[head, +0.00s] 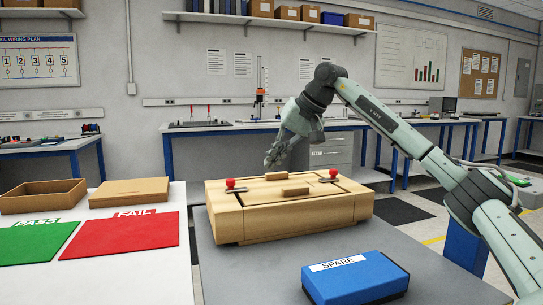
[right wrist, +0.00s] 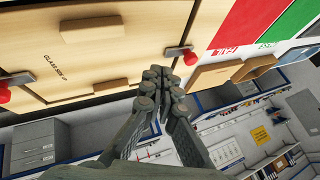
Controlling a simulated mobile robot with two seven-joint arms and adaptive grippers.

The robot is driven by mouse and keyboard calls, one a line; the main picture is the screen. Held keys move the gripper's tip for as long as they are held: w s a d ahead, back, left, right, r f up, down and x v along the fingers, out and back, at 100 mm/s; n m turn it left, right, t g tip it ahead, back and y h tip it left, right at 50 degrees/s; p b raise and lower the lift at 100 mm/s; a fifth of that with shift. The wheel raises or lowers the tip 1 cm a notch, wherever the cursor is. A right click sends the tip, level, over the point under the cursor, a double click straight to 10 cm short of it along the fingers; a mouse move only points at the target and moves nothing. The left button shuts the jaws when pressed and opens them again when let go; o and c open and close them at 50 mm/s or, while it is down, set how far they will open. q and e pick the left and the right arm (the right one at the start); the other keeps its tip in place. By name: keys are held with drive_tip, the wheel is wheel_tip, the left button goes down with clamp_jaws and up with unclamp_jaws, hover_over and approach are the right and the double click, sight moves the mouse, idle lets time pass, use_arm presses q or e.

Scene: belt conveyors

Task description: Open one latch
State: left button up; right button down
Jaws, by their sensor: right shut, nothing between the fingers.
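A light wooden box (head: 290,222) stands on the grey table. On its top are a left latch with a red knob (head: 230,184) and a right latch with a red knob (head: 333,174). My right gripper (head: 272,160) is above the far side of the box, between the two knobs in the head view, touching neither. In the right wrist view the shut, empty fingers (right wrist: 164,84) point toward the box edge, near the left latch's red knob (right wrist: 190,58). The right latch's knob (right wrist: 5,93) is at the left edge there. My left gripper is out of view.
A blue SPARE box (head: 355,277) lies in front of the wooden box. Wooden blocks (head: 295,191) stand on the box top.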

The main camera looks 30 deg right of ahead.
sight(230, 195)
drive_tip(key=x, duration=0.6)
drive_tip(key=shift+f, duration=0.1)
drive_tip(key=w+a, duration=0.2)
drive_tip(key=a, duration=0.1)
drive_tip(key=shift+w+a, duration=0.1)
drive_tip(key=shift+a, duration=0.1)
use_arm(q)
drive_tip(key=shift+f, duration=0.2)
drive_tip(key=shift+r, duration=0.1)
use_arm(e)
drive_tip(key=shift+a, duration=0.1)
drive_tip(key=a+p, duration=0.1)
drive_tip(key=a, duration=0.1)
drive_tip(key=w+a, duration=0.1)
drive_tip(key=shift+a+p, duration=0.35)
drive_tip(key=shift+a, duration=0.05)
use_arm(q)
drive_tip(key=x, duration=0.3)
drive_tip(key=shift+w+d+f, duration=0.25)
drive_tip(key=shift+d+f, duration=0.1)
use_arm(e)
drive_tip(key=shift+w+a, duration=0.1)
drive_tip(key=shift+a, duration=0.3)
